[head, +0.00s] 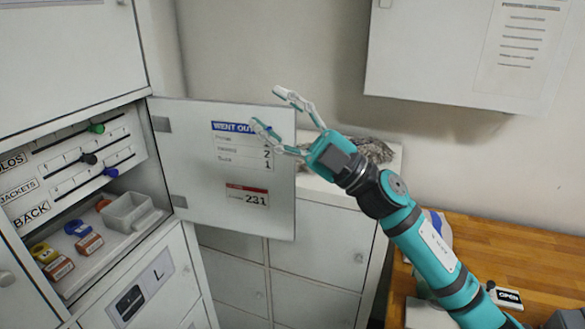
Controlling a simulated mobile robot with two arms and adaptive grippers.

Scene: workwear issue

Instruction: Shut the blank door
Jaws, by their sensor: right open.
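One door (212,180) of the left cabinet stands wide open, hinged at its left edge. Its visible inner face has a blue-headed "WENT OUT" label and a red label reading 231; its outer face is hidden, so I cannot tell if that is blank. My right gripper (267,108) is open and empty at the door's upper right corner. One finger shows in front of the door face and the other above its top edge; I cannot tell whether they touch it. My left gripper is not in view.
The open compartment holds sliders with coloured knobs (88,159), a grey bin (130,212) and several coloured tags (88,240). A door marked L (150,290) is below. White lockers (315,240) stand behind; a wooden counter (520,255) is right. A white wall cabinet (430,60) hangs above.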

